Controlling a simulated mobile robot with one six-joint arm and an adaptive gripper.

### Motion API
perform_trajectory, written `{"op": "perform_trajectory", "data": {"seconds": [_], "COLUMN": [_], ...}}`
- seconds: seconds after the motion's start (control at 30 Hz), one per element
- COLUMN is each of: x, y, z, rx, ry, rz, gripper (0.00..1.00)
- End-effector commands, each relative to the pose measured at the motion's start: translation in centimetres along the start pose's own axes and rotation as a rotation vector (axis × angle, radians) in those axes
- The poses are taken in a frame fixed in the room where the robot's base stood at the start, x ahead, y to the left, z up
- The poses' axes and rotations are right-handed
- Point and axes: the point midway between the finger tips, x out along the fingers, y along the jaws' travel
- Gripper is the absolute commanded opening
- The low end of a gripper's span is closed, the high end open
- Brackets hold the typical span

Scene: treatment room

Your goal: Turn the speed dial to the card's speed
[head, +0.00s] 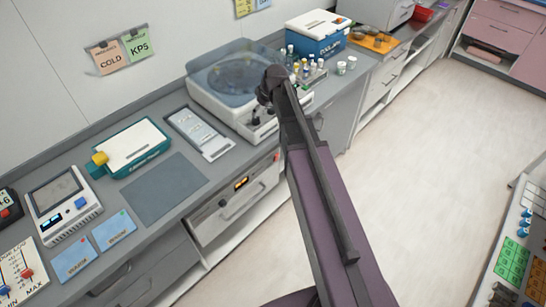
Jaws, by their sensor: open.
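A white centrifuge-like machine (198,92) with a clear domed lid (238,75) stands on the grey counter. My gripper (262,112) is at its front right side, with the dark fingers pointing down toward its front panel. The fingers look apart and empty. I cannot make out the speed dial; my gripper and arm cover part of that front. I cannot tell whether the fingers touch the machine. An orange card (107,58) reading COLD and a green card (137,44) reading KPS hang on the wall. No speed value is legible on a card.
Right of the machine are a rack of vials (310,72), white cups (346,65) and a blue-and-white box (318,35). To the left are a flat grey tray (200,132), a teal-and-white device (132,147) and a display unit (63,203). The floor (430,130) is clear.

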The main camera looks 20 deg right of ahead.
Motion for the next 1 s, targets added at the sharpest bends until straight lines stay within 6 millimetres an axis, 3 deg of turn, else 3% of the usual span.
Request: {"op": "perform_trajectory", "data": {"seconds": [0.7,0.9,1.0], "x": [-6.6,-8.0,-7.2], "y": [-0.1,0.0,-1.1], "z": [-0.1,-0.1,1.1], "rx": [0.000,0.000,0.026], "ry": [0.000,0.000,-0.020], "rz": [0.000,0.000,-0.003], "gripper": [0.82,0.82,0.82]}}
